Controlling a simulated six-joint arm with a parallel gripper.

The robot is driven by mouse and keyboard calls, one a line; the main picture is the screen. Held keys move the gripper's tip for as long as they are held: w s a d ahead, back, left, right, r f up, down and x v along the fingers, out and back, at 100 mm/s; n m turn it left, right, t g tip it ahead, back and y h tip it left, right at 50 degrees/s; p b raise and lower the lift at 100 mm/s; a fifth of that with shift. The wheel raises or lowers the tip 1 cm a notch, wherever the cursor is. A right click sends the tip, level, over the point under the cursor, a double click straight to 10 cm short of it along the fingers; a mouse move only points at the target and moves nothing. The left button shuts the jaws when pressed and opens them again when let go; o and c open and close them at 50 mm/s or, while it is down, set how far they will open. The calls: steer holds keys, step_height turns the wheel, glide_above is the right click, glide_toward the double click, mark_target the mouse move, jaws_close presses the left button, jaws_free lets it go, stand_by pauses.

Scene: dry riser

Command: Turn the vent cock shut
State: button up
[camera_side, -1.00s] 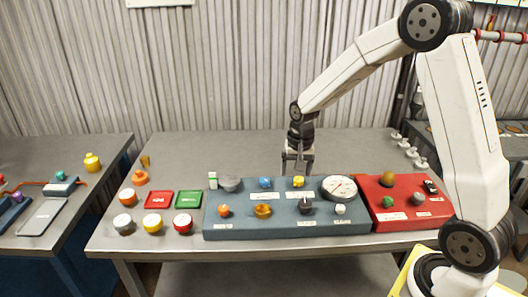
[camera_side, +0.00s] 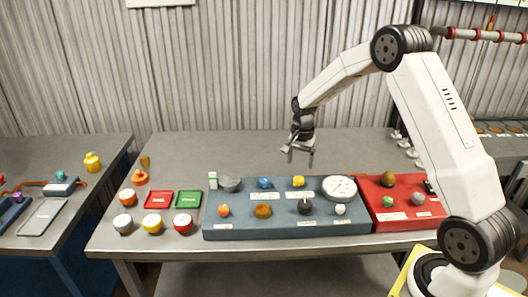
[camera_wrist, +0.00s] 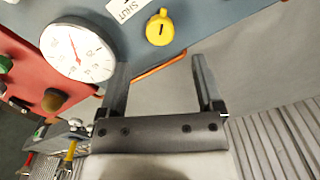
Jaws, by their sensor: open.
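The vent cock cannot be picked out by name, because the small labels in the side view are too blurred to read. A yellow knob (camera_side: 298,181) with a dark mark sits at the back of the blue-grey panel (camera_side: 285,232). In the wrist view this yellow knob (camera_wrist: 159,28) is beside a white label reading SHUT (camera_wrist: 125,8). My gripper (camera_side: 298,158) is open and empty, above and behind the panel, apart from the knob. In the wrist view its two fingers (camera_wrist: 160,66) are spread, with the knob beyond their tips.
A white round gauge (camera_side: 339,188) stands right of the yellow knob. Blue (camera_side: 265,183), amber (camera_side: 263,211) and black (camera_side: 305,207) knobs share the panel. A red panel (camera_side: 400,222) adjoins it. The grey table behind is mostly clear.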

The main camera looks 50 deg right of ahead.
mark_target(299, 178)
steer(key=shift+f, duration=3.25)
jaws_close()
